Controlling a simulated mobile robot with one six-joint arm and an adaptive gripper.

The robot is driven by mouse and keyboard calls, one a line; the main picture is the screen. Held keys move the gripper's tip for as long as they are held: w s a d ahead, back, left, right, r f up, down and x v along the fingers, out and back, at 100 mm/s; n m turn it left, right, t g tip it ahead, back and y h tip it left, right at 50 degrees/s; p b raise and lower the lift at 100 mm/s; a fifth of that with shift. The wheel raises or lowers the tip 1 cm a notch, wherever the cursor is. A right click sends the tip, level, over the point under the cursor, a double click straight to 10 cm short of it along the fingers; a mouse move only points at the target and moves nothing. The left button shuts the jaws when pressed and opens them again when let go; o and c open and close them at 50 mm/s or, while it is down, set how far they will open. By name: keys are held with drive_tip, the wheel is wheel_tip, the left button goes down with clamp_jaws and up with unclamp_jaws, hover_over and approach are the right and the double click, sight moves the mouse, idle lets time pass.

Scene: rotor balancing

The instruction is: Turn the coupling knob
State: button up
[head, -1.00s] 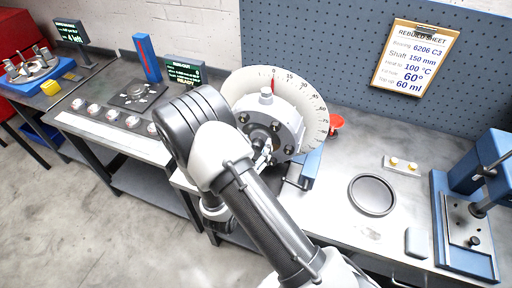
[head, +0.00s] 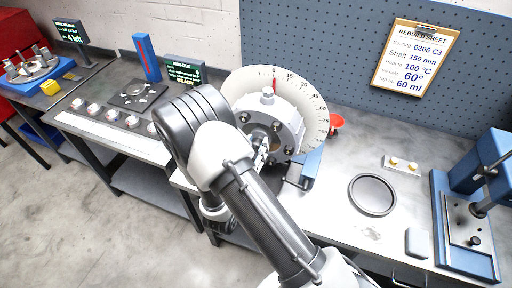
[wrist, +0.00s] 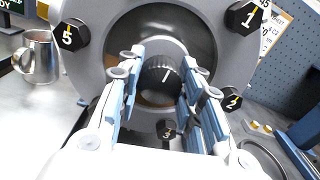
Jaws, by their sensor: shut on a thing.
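The coupling knob (wrist: 160,82) is a dark ribbed cylinder with a short white mark, in the middle of the wrist view. It sits in the round opening of a grey flanged housing (wrist: 100,75) with numbered black bolts. My gripper (wrist: 163,62) has its two blue-padded fingers on either side of the knob and is shut on it. In the head view the housing (head: 284,112) stands in front of a white degree dial (head: 314,110) with a red pointer near 0. My arm hides the knob and most of the gripper there.
A metal mug (wrist: 38,57) stands left of the housing in the wrist view. On the bench are a metal ring (head: 372,195), a small block with brass pieces (head: 402,165) and a blue press (head: 470,205). A rebuild sheet (head: 416,60) hangs on the pegboard.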

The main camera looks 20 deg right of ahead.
drive_tip(key=m+b, duration=0.5)
drive_tip(key=m, duration=0.1)
drive_tip(key=shift+f, duration=0.15)
drive_tip(key=m+b, duration=0.5)
drive_tip(key=shift+m, duration=0.3)
idle(0.4)
drive_tip(key=o, duration=1.1)
drive_tip(key=shift+c, duration=0.2)
